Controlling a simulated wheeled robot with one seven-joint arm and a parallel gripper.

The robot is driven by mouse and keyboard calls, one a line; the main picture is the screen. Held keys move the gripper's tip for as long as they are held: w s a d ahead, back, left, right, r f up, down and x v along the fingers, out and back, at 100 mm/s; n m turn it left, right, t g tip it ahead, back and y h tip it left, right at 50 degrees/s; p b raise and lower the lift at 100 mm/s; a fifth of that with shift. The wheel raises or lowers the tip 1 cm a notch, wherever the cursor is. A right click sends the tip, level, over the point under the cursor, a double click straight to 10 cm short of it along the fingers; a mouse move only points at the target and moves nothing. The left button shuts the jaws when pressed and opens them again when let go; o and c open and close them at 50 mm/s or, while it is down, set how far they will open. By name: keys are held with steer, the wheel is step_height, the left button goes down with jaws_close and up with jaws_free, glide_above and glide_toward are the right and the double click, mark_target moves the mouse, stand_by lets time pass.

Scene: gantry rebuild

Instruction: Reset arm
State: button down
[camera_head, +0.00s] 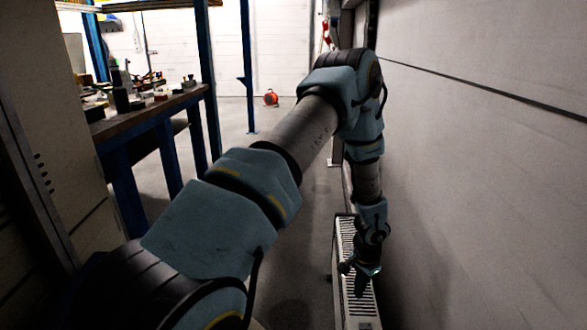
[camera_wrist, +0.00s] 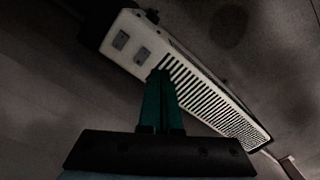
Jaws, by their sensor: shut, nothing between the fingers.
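My arm reaches forward from the bottom left in the head view, bends at the elbow and hangs down along the right-hand wall. My gripper (camera_head: 362,282) is at its lower end, over the white slatted radiator (camera_head: 345,240). In the wrist view my gripper (camera_wrist: 160,74) shows two green fingers side by side, shut with nothing between them. The fingertips overlap the edge of the radiator (camera_wrist: 125,40) in that view. I cannot tell whether they touch it.
A grey wall (camera_head: 480,160) runs close along the right side of my arm. A workbench (camera_head: 150,108) with several small items stands at the left. A pale cabinet (camera_head: 55,140) is near at the left. The floor (camera_head: 305,240) between is clear; an orange-red object (camera_head: 270,98) lies farther back.

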steer(key=w+a+r+n+p, duration=0.25)
steer(key=a+r, duration=0.55)
steer(key=r, duration=0.5)
steer(key=w+a+r+n+p, duration=0.1)
steer(key=a+r+n+p, duration=0.15)
steer(key=a+r, duration=0.75)
steer(key=s+a+r+n+p, duration=0.1)
steer(key=s+a+r+n, duration=0.1)
steer(key=r, duration=0.4)
steer(key=s+a+r+n+t+p, duration=0.1)
steer(key=s+a+r+n, duration=0.1)
steer(key=s+a+r, duration=0.2)
steer(key=s+a+r+n+p, duration=0.2)
steer(key=s+a+r, duration=0.1)
steer(key=r, duration=0.5)
steer(key=shift+s+a, duration=0.3)
steer(key=shift+a, duration=0.2)
